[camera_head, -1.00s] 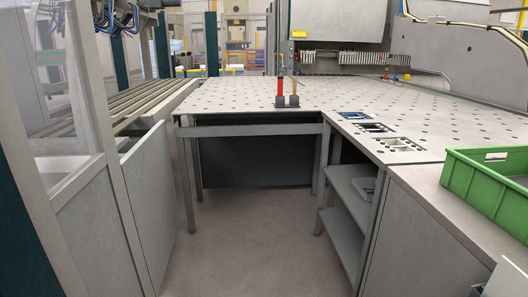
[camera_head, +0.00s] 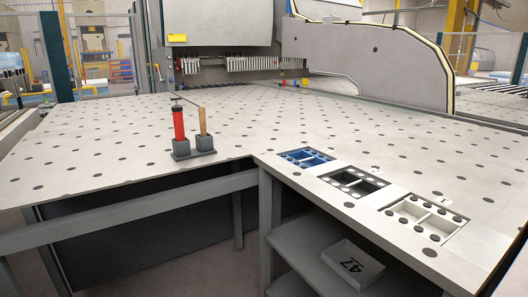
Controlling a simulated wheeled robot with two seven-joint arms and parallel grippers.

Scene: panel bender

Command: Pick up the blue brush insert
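A blue brush insert (camera_head: 305,159) lies set in the perforated table top, near its inner corner. It is the farthest of three inserts in a row. A black insert (camera_head: 353,182) lies beside it, and a white insert (camera_head: 424,216) lies nearest on the right.
A stand (camera_head: 194,154) with a red-handled tool and a wooden-handled tool stands on the table's near edge. The perforated table (camera_head: 110,150) is otherwise mostly clear. The large machine (camera_head: 390,75) stands behind.

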